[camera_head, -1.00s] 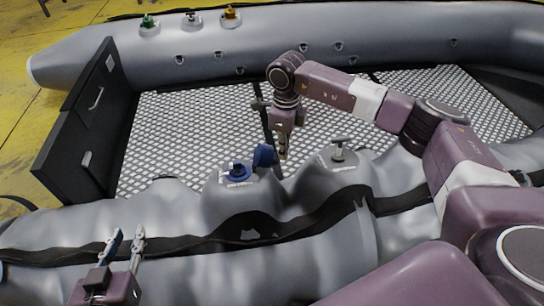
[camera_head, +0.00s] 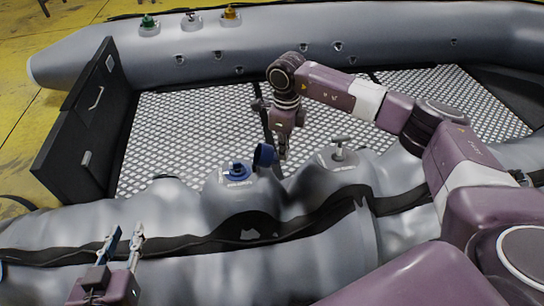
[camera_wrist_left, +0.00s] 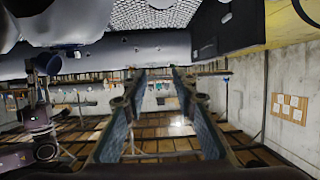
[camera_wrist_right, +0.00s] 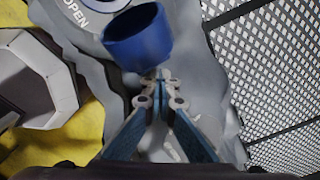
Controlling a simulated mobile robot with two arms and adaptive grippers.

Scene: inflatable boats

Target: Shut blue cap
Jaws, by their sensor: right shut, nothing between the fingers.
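The blue cap (camera_head: 264,155) stands open on its hinge, tipped to the right of the blue valve (camera_head: 237,171) on the near grey tube.
A grey valve (camera_head: 338,153) sits right of the blue one on the same tube. A black panel (camera_head: 85,120) stands at left. The checkered floor (camera_head: 190,130) is clear.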

